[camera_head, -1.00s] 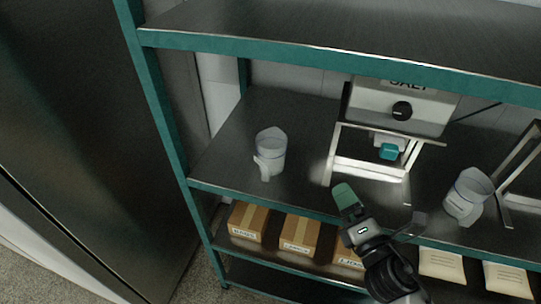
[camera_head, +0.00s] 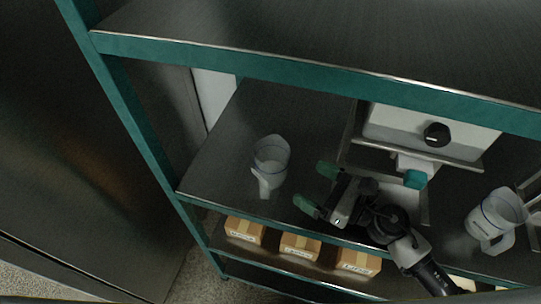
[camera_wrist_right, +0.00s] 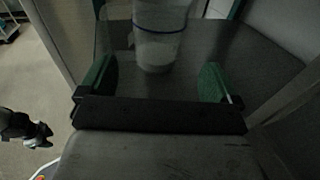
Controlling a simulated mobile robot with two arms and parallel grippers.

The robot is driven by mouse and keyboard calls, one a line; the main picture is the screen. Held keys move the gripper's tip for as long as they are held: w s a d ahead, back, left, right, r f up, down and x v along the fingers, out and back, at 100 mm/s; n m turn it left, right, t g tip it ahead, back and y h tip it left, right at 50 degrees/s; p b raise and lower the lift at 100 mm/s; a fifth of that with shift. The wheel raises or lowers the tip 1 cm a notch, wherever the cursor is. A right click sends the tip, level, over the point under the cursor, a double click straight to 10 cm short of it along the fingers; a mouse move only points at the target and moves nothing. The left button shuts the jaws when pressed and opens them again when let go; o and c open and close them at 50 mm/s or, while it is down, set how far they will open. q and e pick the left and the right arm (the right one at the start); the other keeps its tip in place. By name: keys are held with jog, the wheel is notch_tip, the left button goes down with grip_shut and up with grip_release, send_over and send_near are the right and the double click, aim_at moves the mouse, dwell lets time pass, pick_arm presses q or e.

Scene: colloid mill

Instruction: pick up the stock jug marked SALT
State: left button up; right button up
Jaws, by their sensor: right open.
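A clear jug with a blue line and pale contents (camera_head: 270,160) stands upright on the middle shelf, its handle toward the shelf's front. It also shows in the right wrist view (camera_wrist_right: 158,45), ahead and between the finger lines. No SALT mark can be read on it. My right gripper (camera_head: 317,188) is open and empty, just right of this jug and apart from it; its green fingertips also show in the wrist view (camera_wrist_right: 155,80). A second jug (camera_head: 497,215) stands at the right; its small mark is unreadable. A dark arm end, probably my left gripper (camera_wrist_right: 38,134), shows over the floor.
A white dispenser with a black knob (camera_head: 437,134) and teal outlet stands on a metal frame behind my right arm. The upper shelf edge (camera_head: 300,72) runs above. Cardboard boxes (camera_head: 300,246) sit on the shelf below. The shelf left of the near jug is clear.

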aim_at(286, 169)
jog(key=p+x, duration=0.2)
jog(key=x, duration=0.3)
jog(key=shift+s+r, duration=0.15)
jog(key=shift+r, duration=0.05)
jog(key=p+x, duration=0.2)
jog(key=x, duration=0.3)
jog(key=shift+a+f, duration=0.1)
jog(key=shift+a, duration=0.25)
pick_arm(q)
jog(key=r, duration=0.1)
jog(key=s+r, duration=0.1)
jog(key=r, duration=0.2)
jog(key=shift+s+r, duration=0.3)
jog(key=shift+s, duration=0.05)
pick_arm(e)
jog(key=shift+d, duration=0.1)
jog(key=shift+c, duration=1.3)
pick_arm(q)
jog(key=shift+s, duration=0.25)
pick_arm(e)
jog(key=c, duration=0.5)
